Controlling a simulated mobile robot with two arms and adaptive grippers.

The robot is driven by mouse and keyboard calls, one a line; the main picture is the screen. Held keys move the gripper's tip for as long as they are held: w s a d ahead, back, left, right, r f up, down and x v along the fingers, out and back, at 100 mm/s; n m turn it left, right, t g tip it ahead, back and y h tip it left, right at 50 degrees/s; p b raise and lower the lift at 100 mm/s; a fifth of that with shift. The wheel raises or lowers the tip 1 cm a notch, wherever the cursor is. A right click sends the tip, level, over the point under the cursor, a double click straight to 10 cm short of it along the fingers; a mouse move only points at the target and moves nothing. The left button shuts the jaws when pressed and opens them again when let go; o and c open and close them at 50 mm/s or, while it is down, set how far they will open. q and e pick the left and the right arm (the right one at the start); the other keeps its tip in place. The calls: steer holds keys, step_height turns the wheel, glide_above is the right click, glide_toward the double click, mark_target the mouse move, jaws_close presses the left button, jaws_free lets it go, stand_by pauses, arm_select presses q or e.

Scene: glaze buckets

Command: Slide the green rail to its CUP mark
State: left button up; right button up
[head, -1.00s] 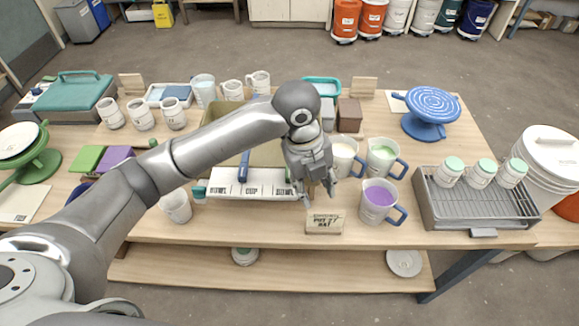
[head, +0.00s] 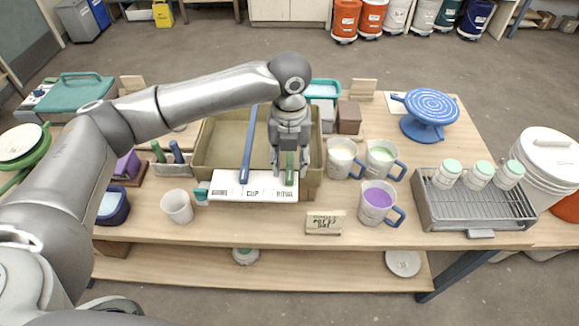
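The green rail (head: 290,172) shows its near end at the right part of the white label strip (head: 262,198), by the right-hand mark. The CUP mark (head: 252,192) is in the middle of the strip. The blue rail (head: 249,145) lies across the olive tub (head: 218,155), its near end just left of the CUP mark. My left gripper (head: 290,168) points down over the green rail, with fingers apart on either side of it. Finger contact cannot be made out. The gripper hides the rail's farther part. My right gripper is not in view.
White-and-blue jugs (head: 377,202) stand right of the tub, with a small sign (head: 325,223) in front. A white cup (head: 177,207) and a dark blue container (head: 112,206) stand at left. A wire rack (head: 475,205) holds lidded jars at right.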

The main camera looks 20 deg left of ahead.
mark_target(289, 174)
arm_select(q)
steer(key=shift+f, duration=1.8)
jaws_close()
steer(key=shift+p, duration=0.3)
